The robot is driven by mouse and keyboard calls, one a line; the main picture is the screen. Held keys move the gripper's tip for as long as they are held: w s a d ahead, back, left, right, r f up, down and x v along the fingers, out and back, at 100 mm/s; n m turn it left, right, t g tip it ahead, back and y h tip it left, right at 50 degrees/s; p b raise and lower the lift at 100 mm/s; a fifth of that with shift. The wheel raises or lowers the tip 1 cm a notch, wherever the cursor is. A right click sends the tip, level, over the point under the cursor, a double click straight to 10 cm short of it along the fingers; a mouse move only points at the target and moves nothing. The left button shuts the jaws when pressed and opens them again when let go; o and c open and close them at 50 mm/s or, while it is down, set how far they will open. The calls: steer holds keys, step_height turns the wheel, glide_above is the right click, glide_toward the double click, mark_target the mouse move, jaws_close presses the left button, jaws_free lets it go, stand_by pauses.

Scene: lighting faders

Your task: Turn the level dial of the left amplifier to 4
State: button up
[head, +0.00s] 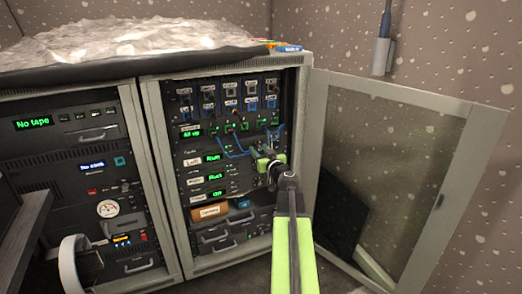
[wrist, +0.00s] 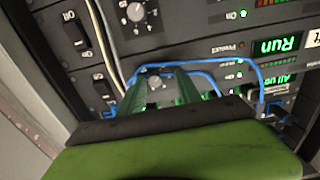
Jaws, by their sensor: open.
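The left amplifier (head: 194,161) is the rack unit with a white label and a green display reading "Run" in the head view. That display (wrist: 278,45) also shows in the wrist view. Its level dial (wrist: 155,82) is a small grey knob, partly covered by my fingers; its pointer and number cannot be read. My gripper (head: 263,160) is in front of the right part of the rack and hides the dial in the head view. In the wrist view my gripper (wrist: 160,80) is open, its fingers on either side of the dial. I cannot tell whether they touch it.
Blue cables (wrist: 215,66) loop close around the fingers. Another dial (wrist: 138,12) and a rocker switch (wrist: 76,30) are nearby. The rack's glass door (head: 400,170) stands open at the right. A second rack (head: 75,140) stands at the left.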

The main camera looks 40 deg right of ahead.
steer(key=shift+s+d, duration=0.1)
steer(key=shift+c, duration=0.3)
steer(key=shift+s+d, duration=0.1)
steer(key=shift+d, duration=0.05)
jaws_close()
steer(key=shift+s, duration=0.1)
steer(key=m, duration=0.5)
steer(key=shift+m, duration=0.4)
steer(key=m, duration=0.5)
steer(key=shift+d, duration=0.1)
steer(key=m, duration=0.5)
steer(key=shift+f+m, duration=0.1)
steer(key=shift+m, duration=0.3)
steer(key=m, duration=0.4)
steer(key=shift+m, duration=0.3)
